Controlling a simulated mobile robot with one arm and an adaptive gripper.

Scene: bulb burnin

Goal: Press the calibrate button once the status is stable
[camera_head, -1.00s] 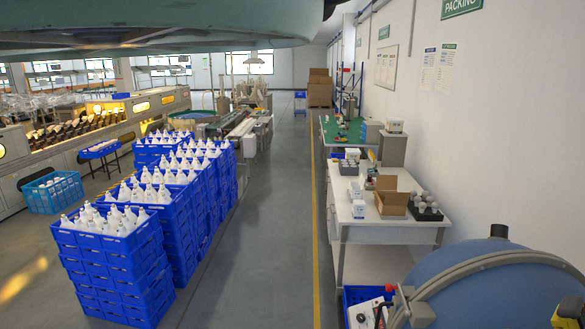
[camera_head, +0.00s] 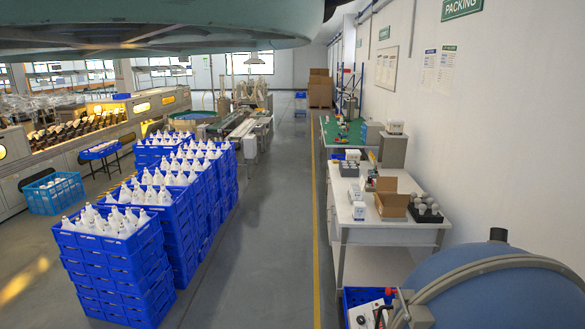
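A large blue sphere (camera_head: 490,295) with a grey band around it fills the lower right corner. A small white control box (camera_head: 366,316) with a black knob sits at the bottom edge, left of the sphere, and is partly cut off. A red-tipped part (camera_head: 390,291) shows at the sphere's left edge. I cannot make out a calibrate button or any status readout. My gripper is not in view.
A white bench (camera_head: 390,232) along the right wall carries cartons and a dark tray of bulbs (camera_head: 425,214). Stacked blue crates (camera_head: 112,262) of white bulbs stand at left. The grey aisle (camera_head: 265,235) between them is clear. A blue bin (camera_head: 350,296) is by the control box.

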